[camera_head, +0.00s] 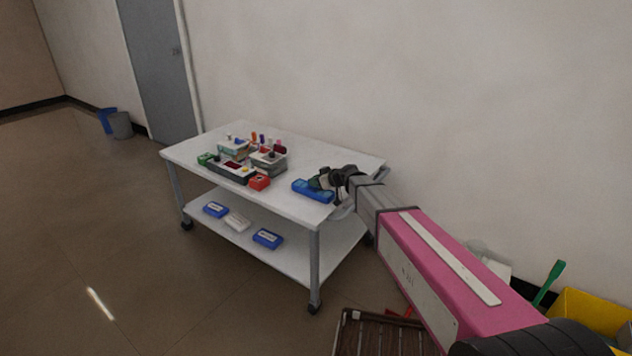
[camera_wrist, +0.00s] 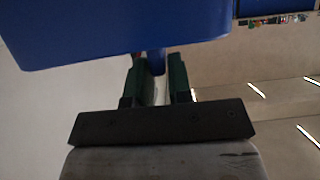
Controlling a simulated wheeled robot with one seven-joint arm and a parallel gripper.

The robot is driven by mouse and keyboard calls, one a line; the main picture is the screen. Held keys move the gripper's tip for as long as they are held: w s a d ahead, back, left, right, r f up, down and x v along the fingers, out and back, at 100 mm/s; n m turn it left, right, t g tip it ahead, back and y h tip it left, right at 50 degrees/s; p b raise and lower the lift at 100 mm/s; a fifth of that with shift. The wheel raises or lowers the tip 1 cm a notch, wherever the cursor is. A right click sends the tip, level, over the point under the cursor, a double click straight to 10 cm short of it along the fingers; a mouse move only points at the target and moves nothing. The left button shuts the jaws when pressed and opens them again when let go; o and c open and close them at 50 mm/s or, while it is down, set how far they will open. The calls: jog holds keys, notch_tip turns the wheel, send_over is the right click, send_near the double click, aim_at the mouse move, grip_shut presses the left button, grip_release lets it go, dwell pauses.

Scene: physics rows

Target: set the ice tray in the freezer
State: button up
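The blue ice tray (camera_head: 313,191) is at the right front part of the white cart's top in the head view. I cannot tell whether it rests on the top or is held just above it. My gripper (camera_head: 322,182) is at its right end. In the wrist view the tray (camera_wrist: 115,30) fills the upper left, and a narrow blue tab of it sits between the green fingers of my gripper (camera_wrist: 160,75). The fingers look closed on this tab. No freezer shows in either view.
A brown slatted crate (camera_head: 375,335) and a yellow bin (camera_head: 590,312) stand at lower right.

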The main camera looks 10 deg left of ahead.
jog(key=shift+o, duration=1.2)
